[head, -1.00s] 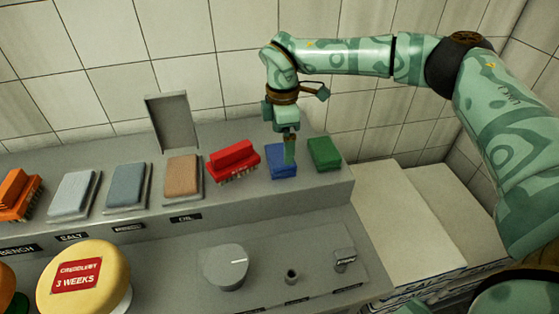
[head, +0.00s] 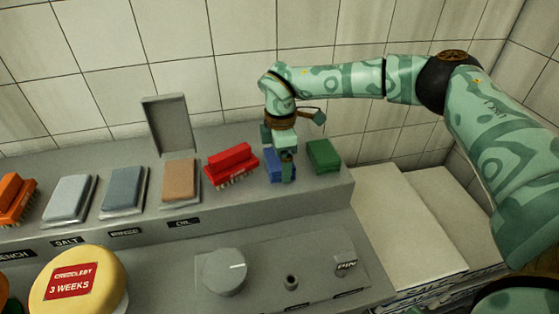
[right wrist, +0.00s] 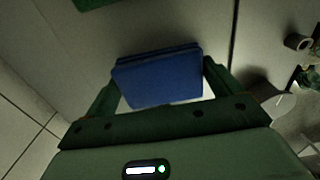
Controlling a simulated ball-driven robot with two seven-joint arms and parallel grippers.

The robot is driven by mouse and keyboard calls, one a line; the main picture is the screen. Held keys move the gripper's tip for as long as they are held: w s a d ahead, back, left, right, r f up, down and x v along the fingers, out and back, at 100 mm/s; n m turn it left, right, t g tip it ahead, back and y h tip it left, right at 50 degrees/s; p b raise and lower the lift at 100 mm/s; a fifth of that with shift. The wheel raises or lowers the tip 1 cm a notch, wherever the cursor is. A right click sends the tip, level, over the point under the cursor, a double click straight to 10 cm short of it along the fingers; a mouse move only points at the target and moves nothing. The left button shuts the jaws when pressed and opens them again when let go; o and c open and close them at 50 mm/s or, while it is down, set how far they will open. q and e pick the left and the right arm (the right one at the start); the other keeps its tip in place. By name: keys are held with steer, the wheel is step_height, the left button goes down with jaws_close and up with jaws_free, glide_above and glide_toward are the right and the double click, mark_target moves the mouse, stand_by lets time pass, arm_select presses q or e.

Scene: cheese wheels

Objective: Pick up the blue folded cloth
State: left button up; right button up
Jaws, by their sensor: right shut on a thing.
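The blue folded cloth (head: 273,166) is on the raised grey shelf in the head view, between the red brush and the green folded cloth. My right gripper (head: 286,172) is down at the blue cloth and partly hides it. In the right wrist view the blue cloth (right wrist: 158,78) fills the space between the two green fingers of my right gripper (right wrist: 160,82), which are shut on its sides. I cannot tell whether the cloth is clear of the shelf. My left gripper is not in view.
The green folded cloth (head: 323,155) lies close on the right, and the red brush (head: 231,164) close on the left. Several pads in trays, one a tan pad (head: 180,179), stand farther left. A yellow cheese wheel (head: 78,282) and a grey knob (head: 224,272) are in front.

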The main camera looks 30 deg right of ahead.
mark_target(280, 158)
steer(key=shift+r, duration=0.1)
steer(key=shift+r, duration=0.3)
step_height(280, 158, up, 3)
steer(key=shift+f+p, duration=0.2)
steer(key=shift+p, duration=0.25)
steer(key=s+r, duration=0.1)
steer(key=r, duration=0.1)
steer(key=s+a+r+p, duration=0.1)
steer(key=s+r, duration=0.1)
steer(key=s+a+r, duration=0.1)
steer(key=r, duration=0.1)
steer(key=shift+s+p, duration=0.3)
steer(key=s+a+r, duration=0.3)
steer(key=s, duration=0.5)
steer(key=shift+s+a+r, duration=0.2)
steer(key=shift+r, duration=0.1)
steer(key=shift+o, duration=0.9)
steer(key=shift+c, duration=0.5)
